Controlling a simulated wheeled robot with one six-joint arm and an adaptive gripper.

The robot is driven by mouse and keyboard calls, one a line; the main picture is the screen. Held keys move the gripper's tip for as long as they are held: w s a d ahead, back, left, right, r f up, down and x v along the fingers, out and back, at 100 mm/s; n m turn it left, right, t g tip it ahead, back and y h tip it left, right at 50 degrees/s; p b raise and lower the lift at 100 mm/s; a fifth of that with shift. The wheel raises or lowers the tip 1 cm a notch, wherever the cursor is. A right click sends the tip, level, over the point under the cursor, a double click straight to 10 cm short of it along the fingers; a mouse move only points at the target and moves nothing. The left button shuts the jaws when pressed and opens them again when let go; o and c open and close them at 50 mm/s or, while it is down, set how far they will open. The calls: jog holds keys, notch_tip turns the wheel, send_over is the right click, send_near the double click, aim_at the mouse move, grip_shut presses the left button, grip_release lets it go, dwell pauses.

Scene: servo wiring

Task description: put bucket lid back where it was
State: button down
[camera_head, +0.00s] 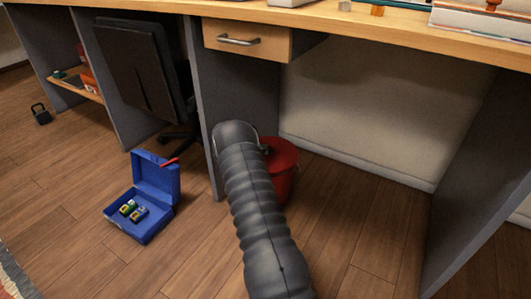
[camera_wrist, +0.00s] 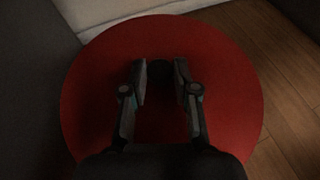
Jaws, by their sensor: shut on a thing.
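The red bucket lid (camera_wrist: 215,70) fills most of the wrist view as a round disc with a dark knob (camera_wrist: 160,73) at its middle. My gripper (camera_wrist: 160,84) is shut on this knob, one finger on each side. In the head view the red bucket (camera_head: 284,182) stands on the floor under the desk, by a grey panel. The lid (camera_head: 283,149) shows at the bucket's top, partly hidden behind my arm. I cannot tell whether it rests fully on the rim.
A grey desk panel (camera_head: 207,120) stands close to the bucket's left. An open blue case (camera_head: 155,225) with small items lies on the floor to the left. A black chair (camera_head: 140,70) is behind it. Floor to the right of the bucket is clear.

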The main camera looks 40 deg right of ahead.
jog(key=shift+f, duration=0.6)
jog(key=shift+f, duration=0.15)
jog(key=shift+f+b, duration=0.3)
jog(key=shift+b, duration=0.15)
jog(key=c, duration=0.9)
grip_release()
jog(key=shift+o, duration=0.2)
jog(key=shift+r, duration=0.1)
